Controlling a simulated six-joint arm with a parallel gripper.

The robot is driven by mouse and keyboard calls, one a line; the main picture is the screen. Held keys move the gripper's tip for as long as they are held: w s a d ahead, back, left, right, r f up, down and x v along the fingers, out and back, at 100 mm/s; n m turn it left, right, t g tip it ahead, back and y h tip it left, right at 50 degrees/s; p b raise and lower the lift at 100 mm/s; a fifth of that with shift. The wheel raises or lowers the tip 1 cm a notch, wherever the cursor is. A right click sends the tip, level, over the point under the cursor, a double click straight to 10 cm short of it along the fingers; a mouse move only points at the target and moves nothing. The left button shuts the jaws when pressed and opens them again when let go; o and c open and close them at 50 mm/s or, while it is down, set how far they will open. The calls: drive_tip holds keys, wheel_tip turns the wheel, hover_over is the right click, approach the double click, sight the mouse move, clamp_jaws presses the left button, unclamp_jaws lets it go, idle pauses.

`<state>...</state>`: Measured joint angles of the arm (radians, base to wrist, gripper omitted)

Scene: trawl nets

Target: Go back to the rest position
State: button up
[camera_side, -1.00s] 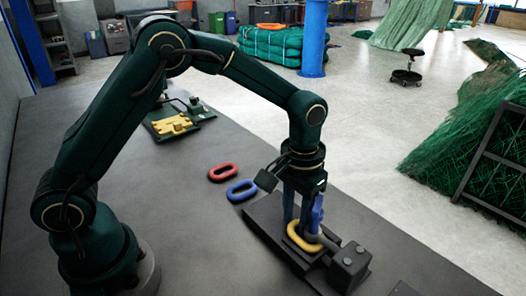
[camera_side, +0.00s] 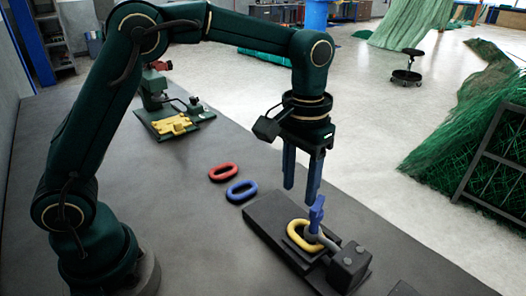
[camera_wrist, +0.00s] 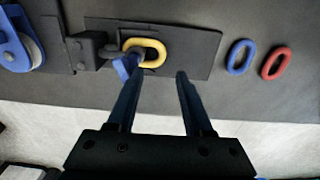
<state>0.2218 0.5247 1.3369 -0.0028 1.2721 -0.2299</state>
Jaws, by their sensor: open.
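My gripper (camera_side: 301,184) points down, open and empty, above the dark plate on the bench. In the wrist view my gripper (camera_wrist: 155,75) shows its two blue fingers apart with nothing between them. Below it, a yellow link (camera_side: 298,238) lies on the dark plate (camera_side: 268,222), around or against a grey hook-like part that I cannot make out fully. A small blue upright piece (camera_side: 316,214) stands beside the yellow link. The fingers are clear of both. The yellow link also shows in the wrist view (camera_wrist: 157,43).
A red link (camera_side: 223,172) and a blue link (camera_side: 242,190) lie on the grey bench (camera_side: 165,225) left of the plate. A blue pulley (camera_wrist: 15,45) shows at the wrist view's left edge.

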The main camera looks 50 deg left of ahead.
drive_tip(key=s+a+r+t, duration=0.45)
drive_tip(key=s+r, duration=0.25)
drive_tip(key=r, duration=0.3)
drive_tip(key=s+a+f+t, duration=0.1)
drive_tip(key=s+a+f, duration=0.1)
drive_tip(key=s+f, duration=0.3)
drive_tip(key=shift+s+a+f, duration=0.3)
drive_tip(key=shift+s+a, duration=0.05)
drive_tip(key=shift+s, duration=1.25)
